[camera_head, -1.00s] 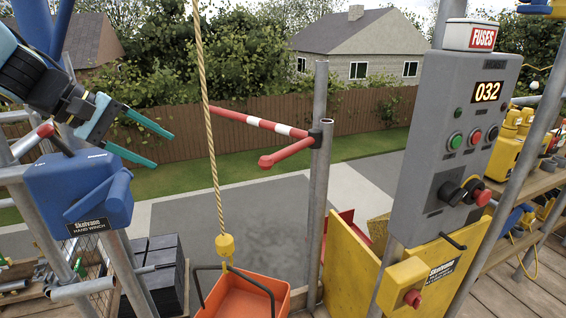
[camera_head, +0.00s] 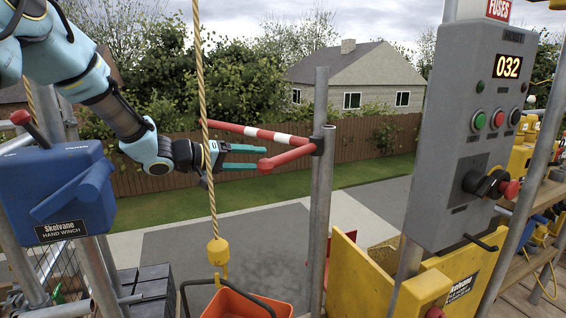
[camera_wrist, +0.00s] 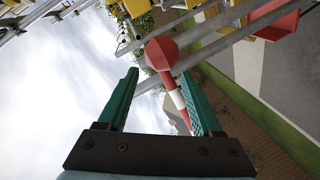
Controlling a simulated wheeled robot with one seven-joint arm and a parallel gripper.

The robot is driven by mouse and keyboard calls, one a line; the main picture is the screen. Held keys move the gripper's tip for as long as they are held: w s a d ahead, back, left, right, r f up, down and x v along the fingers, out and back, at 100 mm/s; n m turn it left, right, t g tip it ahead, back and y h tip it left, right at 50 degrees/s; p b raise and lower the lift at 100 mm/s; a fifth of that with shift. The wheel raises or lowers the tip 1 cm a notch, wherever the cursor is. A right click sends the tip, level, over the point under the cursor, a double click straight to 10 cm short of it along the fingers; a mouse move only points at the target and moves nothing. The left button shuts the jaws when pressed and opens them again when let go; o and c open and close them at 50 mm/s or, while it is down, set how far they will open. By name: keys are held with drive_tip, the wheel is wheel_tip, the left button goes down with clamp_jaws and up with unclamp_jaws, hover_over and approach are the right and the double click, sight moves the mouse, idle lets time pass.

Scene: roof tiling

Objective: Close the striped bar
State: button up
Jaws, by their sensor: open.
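The striped bar (camera_head: 256,132), red and white, reaches left from a bracket on a grey upright post (camera_head: 321,190). A red arm with a rounded red end (camera_head: 265,165) comes off the same bracket, lower and nearer. My gripper (camera_head: 261,158) is open, with its teal fingers pointing right at this red end. In the wrist view, the red end (camera_wrist: 161,53) shows between and just beyond the fingertips, and the red and white bar (camera_wrist: 178,98) shows between the fingers. I cannot tell whether a finger touches the red end. Nothing is seen gripped.
A rope with a yellow weight (camera_head: 218,252) hangs close by my wrist, above an orange tub (camera_head: 245,303). A blue hand winch (camera_head: 65,195) stands at the left. A grey control box (camera_head: 470,140) and yellow panels (camera_head: 355,275) stand at the right.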

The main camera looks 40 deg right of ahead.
sight(279, 160)
drive_tip(key=p+x, duration=0.2)
drive_tip(key=x, duration=0.6)
drive_tip(key=shift+s+d+f+p, duration=0.1)
drive_tip(key=shift+d+p, duration=0.25)
drive_tip(key=shift+c, duration=0.3)
clamp_jaws()
idle(0.6)
